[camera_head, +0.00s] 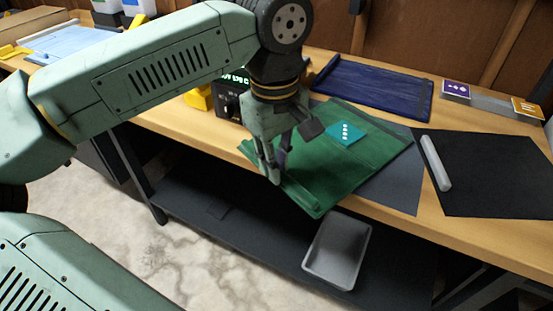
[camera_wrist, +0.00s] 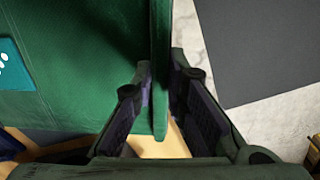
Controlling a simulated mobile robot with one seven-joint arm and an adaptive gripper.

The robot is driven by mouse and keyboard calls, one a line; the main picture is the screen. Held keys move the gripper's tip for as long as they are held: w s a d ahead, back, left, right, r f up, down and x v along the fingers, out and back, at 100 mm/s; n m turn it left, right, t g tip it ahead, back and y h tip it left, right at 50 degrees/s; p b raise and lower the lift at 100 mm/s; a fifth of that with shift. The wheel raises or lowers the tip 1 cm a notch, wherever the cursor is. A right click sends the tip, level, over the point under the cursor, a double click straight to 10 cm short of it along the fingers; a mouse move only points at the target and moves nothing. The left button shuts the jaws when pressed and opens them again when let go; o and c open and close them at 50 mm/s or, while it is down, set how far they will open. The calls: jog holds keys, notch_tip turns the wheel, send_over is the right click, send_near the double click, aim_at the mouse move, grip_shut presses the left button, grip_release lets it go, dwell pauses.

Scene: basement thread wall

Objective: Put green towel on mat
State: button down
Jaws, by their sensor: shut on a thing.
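The green towel (camera_head: 325,165) is a flat folded piece with a teal card (camera_head: 345,133) showing on it. My gripper (camera_head: 274,168) is shut on the towel's front left edge. In the wrist view, the towel (camera_wrist: 85,70) has its raised edge between the two fingers of my gripper (camera_wrist: 160,100). The towel overlaps a grey mat (camera_head: 395,188) on the wooden bench and reaches past the bench's front edge. How much of it touches the mat is hidden. A black mat (camera_head: 495,180) lies to the right, apart from the towel.
A white roll (camera_head: 436,162) lies on the black mat's left edge. A dark blue folded cloth (camera_head: 375,90) lies behind the towel. A black box with a green display (camera_head: 232,95) stands left of the towel. A grey tray (camera_head: 338,250) sits on the lower shelf (camera_head: 235,215).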

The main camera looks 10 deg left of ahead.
jog(key=c, duration=1.6)
grip_release()
jog(key=shift+r, duration=0.1)
